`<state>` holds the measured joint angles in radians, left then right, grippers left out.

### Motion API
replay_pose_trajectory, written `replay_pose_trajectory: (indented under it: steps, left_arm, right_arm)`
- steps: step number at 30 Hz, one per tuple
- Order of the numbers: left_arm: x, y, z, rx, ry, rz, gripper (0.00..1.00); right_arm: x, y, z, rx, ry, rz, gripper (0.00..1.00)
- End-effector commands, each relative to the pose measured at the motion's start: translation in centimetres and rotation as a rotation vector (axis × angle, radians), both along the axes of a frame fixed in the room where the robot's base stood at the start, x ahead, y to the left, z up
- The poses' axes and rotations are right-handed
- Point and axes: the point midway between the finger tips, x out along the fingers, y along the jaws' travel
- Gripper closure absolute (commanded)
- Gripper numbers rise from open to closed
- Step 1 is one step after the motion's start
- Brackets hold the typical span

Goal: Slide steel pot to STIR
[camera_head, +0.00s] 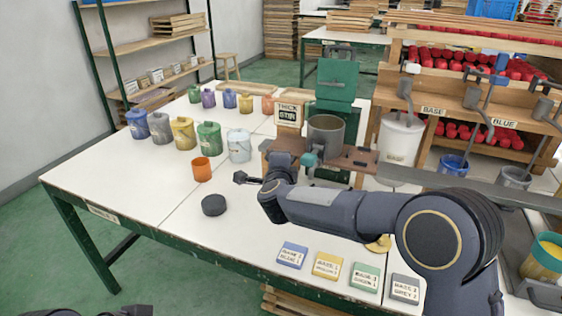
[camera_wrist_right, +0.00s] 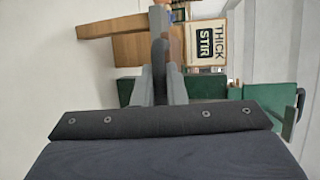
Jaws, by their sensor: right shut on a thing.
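The steel pot (camera_head: 326,133) stands upright in front of the green stand (camera_head: 337,82), at a brown wooden platform (camera_head: 356,158). The THICK STIR sign (camera_head: 288,114) is left of the pot and also shows sideways in the wrist view (camera_wrist_right: 206,43). My right gripper (camera_head: 242,178) points left, in front of the platform. In the wrist view its grey fingers (camera_wrist_right: 158,72) are shut on a dark narrow piece; I cannot tell whether it belongs to the pot. The pot is not seen there. Only dark parts of my left gripper (camera_head: 125,310) show at the bottom edge.
An orange cup (camera_head: 201,169) and a black disc (camera_head: 213,205) stand left of my right arm. Several coloured paint cans stand behind them. Label cards (camera_head: 292,255) lie at the front edge. A white BASE bucket (camera_head: 400,138) is right of the pot.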

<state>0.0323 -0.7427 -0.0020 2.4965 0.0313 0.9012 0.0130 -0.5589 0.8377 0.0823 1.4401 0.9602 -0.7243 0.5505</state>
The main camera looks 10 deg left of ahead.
Motion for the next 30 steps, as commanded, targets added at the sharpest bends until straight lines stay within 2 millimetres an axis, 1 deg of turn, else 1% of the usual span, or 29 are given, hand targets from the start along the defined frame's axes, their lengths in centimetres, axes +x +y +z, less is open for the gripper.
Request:
replay_pose_trajectory:
  steps: [1, 2, 3, 7, 8, 17, 20, 27, 30]
  left_arm:
    - [0.0, 0.0, 0.0, 0.000, 0.000, 0.000, 0.64]
    - [0.0, 0.0, 0.0, 0.000, 0.000, 0.000, 0.64]
    - [0.0, 0.0, 0.0, 0.000, 0.000, 0.000, 0.64]
    - [0.0, 0.0, 0.0, 0.000, 0.000, 0.000, 0.64]
    - [0.0, 0.0, 0.0, 0.000, 0.000, 0.000, 0.64]
    - [0.0, 0.0, 0.0, 0.000, 0.000, 0.000, 0.64]
    - [0.0, 0.0, -0.1, 0.000, 0.000, 0.000, 0.64]
    - [0.0, 0.0, -0.3, 0.000, 0.000, 0.000, 0.64]
    - [0.0, 0.0, -0.3, 0.000, 0.000, 0.000, 0.64]
  right_arm:
    - [-0.1, 0.5, 0.0, 0.002, 0.000, 0.011, 1.00]
    - [-0.2, 0.5, 0.0, 0.002, 0.000, 0.011, 1.00]
    - [-0.2, 0.5, 0.0, 0.002, 0.000, 0.012, 0.86]
    - [-0.1, 0.4, 0.0, 0.002, 0.000, 0.010, 0.69]
    - [-0.1, 0.4, 0.0, 0.002, 0.000, 0.009, 0.67]
    - [-0.3, 0.2, 0.2, 0.001, -0.001, 0.006, 0.67]
    - [-1.4, 0.1, 0.4, 0.002, 0.000, 0.008, 0.67]
    - [-5.4, -0.3, 1.2, 0.001, -0.002, 0.009, 0.67]
    - [-6.7, -0.4, 1.5, 0.001, -0.002, 0.009, 0.67]
